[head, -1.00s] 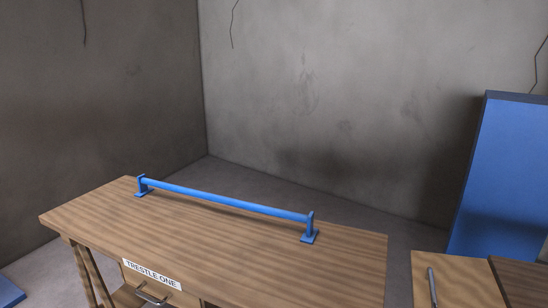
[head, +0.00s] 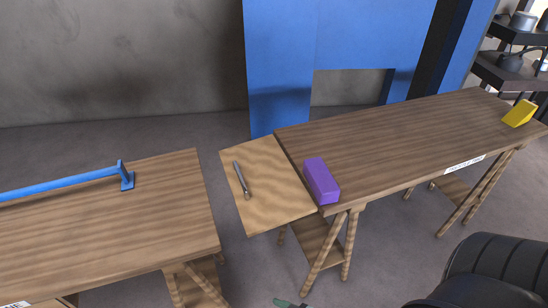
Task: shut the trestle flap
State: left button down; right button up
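The trestle flap (head: 265,205) is a pale wooden panel at the left end of the right-hand trestle table (head: 380,140). It lies out flat, about level with the tabletop, and is open. A slim grey metal tool-like object (head: 242,180) lies on the flap. A purple block (head: 321,181) sits on the table's left end, close to the edge where the flap joins. Neither of my grippers is in view.
Another wooden trestle table (head: 120,220) with a blue rail (head: 60,185) stands left, with a gap between it and the flap. A yellow wedge (head: 520,113) sits at the right table's far end. A black tyre-like shape (head: 500,270) is low right. A tall blue panel (head: 280,70) stands behind.

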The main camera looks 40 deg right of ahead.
aim_at(268, 194)
jog(key=z, duration=1)
jog(key=l, duration=0.95)
jog(key=i+u, duration=0.05)
